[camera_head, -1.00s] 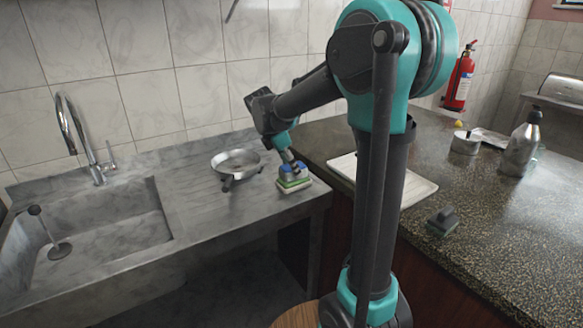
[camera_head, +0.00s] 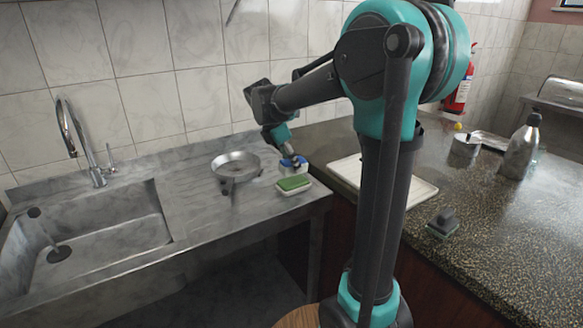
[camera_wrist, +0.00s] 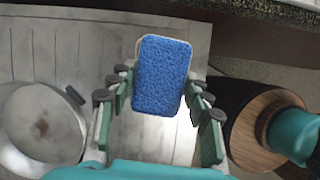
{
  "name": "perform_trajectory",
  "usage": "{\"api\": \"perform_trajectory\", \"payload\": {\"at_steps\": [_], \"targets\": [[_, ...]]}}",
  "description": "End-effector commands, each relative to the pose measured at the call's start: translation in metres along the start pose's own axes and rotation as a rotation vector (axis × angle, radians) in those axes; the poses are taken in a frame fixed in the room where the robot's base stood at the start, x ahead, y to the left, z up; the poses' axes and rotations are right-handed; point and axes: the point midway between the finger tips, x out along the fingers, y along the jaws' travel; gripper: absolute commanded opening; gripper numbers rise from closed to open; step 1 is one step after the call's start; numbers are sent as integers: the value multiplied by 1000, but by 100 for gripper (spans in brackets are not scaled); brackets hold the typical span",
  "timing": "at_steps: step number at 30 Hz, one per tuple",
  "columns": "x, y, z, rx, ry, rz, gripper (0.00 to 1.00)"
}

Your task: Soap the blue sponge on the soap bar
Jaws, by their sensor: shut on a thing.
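My gripper (camera_wrist: 158,108) is shut on the blue sponge (camera_wrist: 162,76), with its fingers on both sides of it in the wrist view. In the head view the sponge (camera_head: 299,163) is in my gripper (camera_head: 292,158), just behind the soap bar. The soap bar (camera_head: 294,182) is a green block lying on a white dish (camera_head: 293,191) near the right end of the grey counter. Sponge and soap appear apart, with the soap's whole top showing. In the wrist view the soap is hidden, apart from a possible pale edge of the dish beside the sponge.
A metal pan (camera_head: 236,166) stands on the counter to the left of the soap; it also shows in the wrist view (camera_wrist: 42,125). The sink (camera_head: 95,235) is farther left. A white board (camera_head: 405,185), a dark scrubber (camera_head: 443,222) and a bottle (camera_head: 522,148) are on the right worktop.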

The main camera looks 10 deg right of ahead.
Motion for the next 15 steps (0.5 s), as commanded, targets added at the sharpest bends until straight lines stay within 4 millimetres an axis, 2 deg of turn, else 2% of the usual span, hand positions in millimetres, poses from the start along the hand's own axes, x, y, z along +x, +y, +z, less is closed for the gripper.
{"api": "perform_trajectory", "payload": {"at_steps": [15], "targets": [[-33, 0, 14, 0, 0, 0, 26]]}}
